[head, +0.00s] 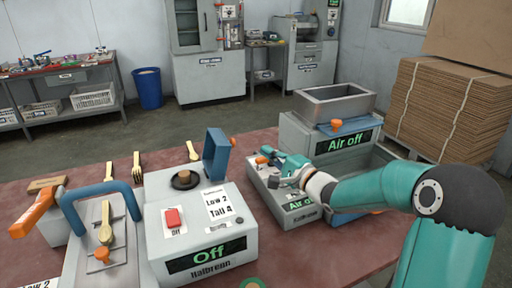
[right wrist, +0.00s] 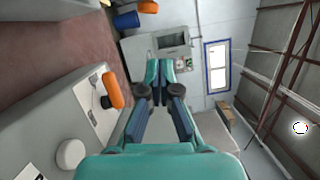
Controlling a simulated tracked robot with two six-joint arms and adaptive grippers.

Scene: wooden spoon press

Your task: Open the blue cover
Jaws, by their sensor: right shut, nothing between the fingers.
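A blue upright plate (head: 216,157) stands on the grey machine marked Halbrenn, behind a dark round disc; it is the piece most like a blue cover. A blue bar handle (head: 100,190) arches over the spoon fixture at left. My right gripper (head: 268,158) reaches in from the right over the small grey control box marked Air off, apart from the blue plate. The right wrist view shows its teal fingers (right wrist: 160,70) shut with nothing held. The gripper and arm hide part of the box top. My left gripper is out of view.
An orange knob (right wrist: 113,90) and a white round button (right wrist: 70,153) show beside the gripper in the right wrist view. A metal hopper (head: 335,103) stands behind the control box. Wooden spoons and forks (head: 137,166) lie on the red table (head: 75,168).

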